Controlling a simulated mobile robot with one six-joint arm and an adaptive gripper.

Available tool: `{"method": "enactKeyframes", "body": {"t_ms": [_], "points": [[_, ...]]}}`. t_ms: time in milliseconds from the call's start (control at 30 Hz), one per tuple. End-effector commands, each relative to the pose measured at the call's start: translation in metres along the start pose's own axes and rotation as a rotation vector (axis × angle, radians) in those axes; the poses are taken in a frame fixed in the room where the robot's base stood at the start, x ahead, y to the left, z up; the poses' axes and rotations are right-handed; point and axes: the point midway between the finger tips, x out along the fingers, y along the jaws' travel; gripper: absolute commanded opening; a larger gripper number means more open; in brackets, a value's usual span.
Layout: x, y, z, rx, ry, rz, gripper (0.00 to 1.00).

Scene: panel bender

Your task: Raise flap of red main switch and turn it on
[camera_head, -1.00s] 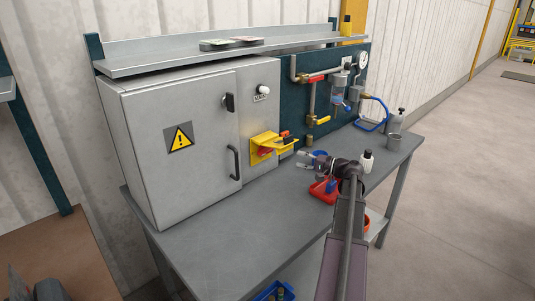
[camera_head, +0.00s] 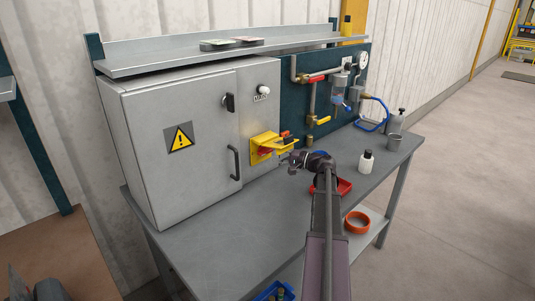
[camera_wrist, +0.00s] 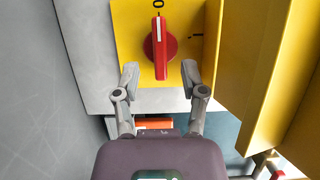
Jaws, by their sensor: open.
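The red main switch knob (camera_wrist: 160,48) sits on a yellow plate (camera_wrist: 125,25) in the wrist view. Its handle stands upright, with its white line pointing at the 0 mark. A yellow flap (camera_wrist: 263,85) stands out from the plate on the right side, leaving the knob uncovered. In the head view the yellow switch housing (camera_head: 256,153) is on the front of the grey cabinet. My gripper (camera_wrist: 160,70) is open and empty, its fingertips apart on either side below the knob, seemingly short of it. It also shows in the head view (camera_head: 289,162), just right of the switch.
The grey cabinet (camera_head: 185,185) with a warning sign and black handle stands on the workbench (camera_head: 240,225). Pipes and a yellow-handled valve (camera_head: 322,120) are right of the switch.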

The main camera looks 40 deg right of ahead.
Motion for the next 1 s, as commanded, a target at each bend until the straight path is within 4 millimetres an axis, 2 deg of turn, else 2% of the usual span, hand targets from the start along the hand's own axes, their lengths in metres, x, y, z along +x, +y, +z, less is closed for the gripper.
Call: {"method": "enactKeyframes", "body": {"t_ms": [100, 300, 733, 767, 933, 1000], "points": [[0.017, 0.0, 0.0, 0.0, -0.002, 0.0, 0.54], [0.034, 0.0, -0.001, 0.0, 0.0, 0.0, 0.54], [0.04, 0.0, -0.001, 0.0, 0.002, 0.0, 0.54], [0.04, 0.0, -0.001, 0.0, 0.002, 0.0, 0.51], [0.039, 0.0, -0.001, 0.0, 0.002, 0.0, 0.01], [0.039, 0.0, -0.001, 0.0, 0.002, 0.0, 0.0]]}}
